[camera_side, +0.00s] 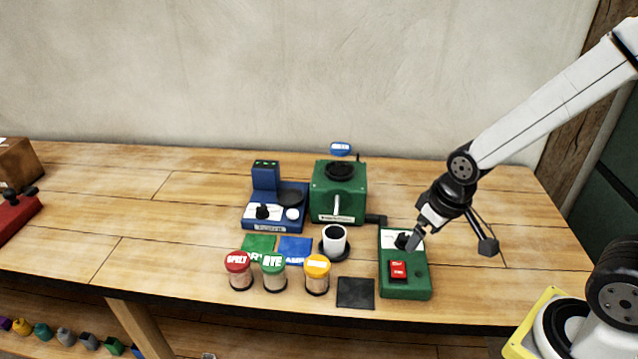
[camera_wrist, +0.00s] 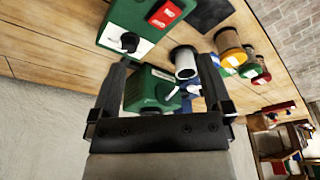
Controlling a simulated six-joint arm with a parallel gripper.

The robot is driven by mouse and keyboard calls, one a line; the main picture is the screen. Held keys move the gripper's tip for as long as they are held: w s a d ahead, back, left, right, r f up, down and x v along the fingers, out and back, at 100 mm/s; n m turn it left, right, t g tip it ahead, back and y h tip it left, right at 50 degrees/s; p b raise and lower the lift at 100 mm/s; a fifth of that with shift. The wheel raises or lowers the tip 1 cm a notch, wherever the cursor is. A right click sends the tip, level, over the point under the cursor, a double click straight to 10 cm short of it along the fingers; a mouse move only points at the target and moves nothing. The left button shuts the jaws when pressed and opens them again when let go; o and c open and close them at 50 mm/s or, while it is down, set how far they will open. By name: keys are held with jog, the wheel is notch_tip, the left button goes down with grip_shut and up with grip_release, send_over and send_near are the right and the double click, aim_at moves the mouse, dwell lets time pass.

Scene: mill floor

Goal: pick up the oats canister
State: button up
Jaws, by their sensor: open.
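Three lidded canisters stand in a row near the bench's front edge in the side view. The left one has a red lid (camera_side: 238,262) that seems to read spelt, and the middle one a green lid (camera_side: 273,264) reading rye. The right one, with a yellow lid (camera_side: 317,266), has lettering too small to read; it is likely the oats canister, and it also shows in the wrist view (camera_wrist: 233,54). My gripper (camera_side: 452,246) is open and empty, to the right of the canisters, by the green control box. In the wrist view nothing is held between the fingers (camera_wrist: 163,62).
The green control box (camera_side: 406,282) with red switch and black knob stands between my gripper and the canisters. A white cup (camera_side: 335,240), green mill (camera_side: 338,198) and blue scale (camera_side: 265,180) stand behind the canisters. A black mat (camera_side: 356,293) lies right of the yellow-lidded canister.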

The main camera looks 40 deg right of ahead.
jog(key=w+d+r+n, duration=0.1)
jog(key=w+r+n, duration=0.1)
jog(key=w, duration=0.6)
jog(key=w+d+r+n, duration=0.1)
jog(key=w+r+n, duration=0.1)
jog(key=w, duration=0.7)
jog(key=r+n+g, duration=0.1)
jog(key=n+g, duration=0.1)
jog(key=n, duration=0.2)
send_over(339, 159)
jog(key=d, duration=0.2)
jog(key=shift+a+r+y, duration=0.2)
jog(key=shift+y, duration=0.2)
jog(key=shift+w+d+r+n, duration=0.1)
jog(key=shift+w+d+n, duration=0.15)
jog(key=shift+w+n, duration=0.3)
jog(key=shift+w+a+f, duration=0.1)
jog(key=shift+w+f, duration=0.1)
jog(key=shift+f, duration=1.75)
jog(key=shift+w+a+f, duration=0.1)
jog(key=shift+w+f, duration=0.05)
jog(key=shift+f, duration=1.8)
jog(key=c, duration=1.3)
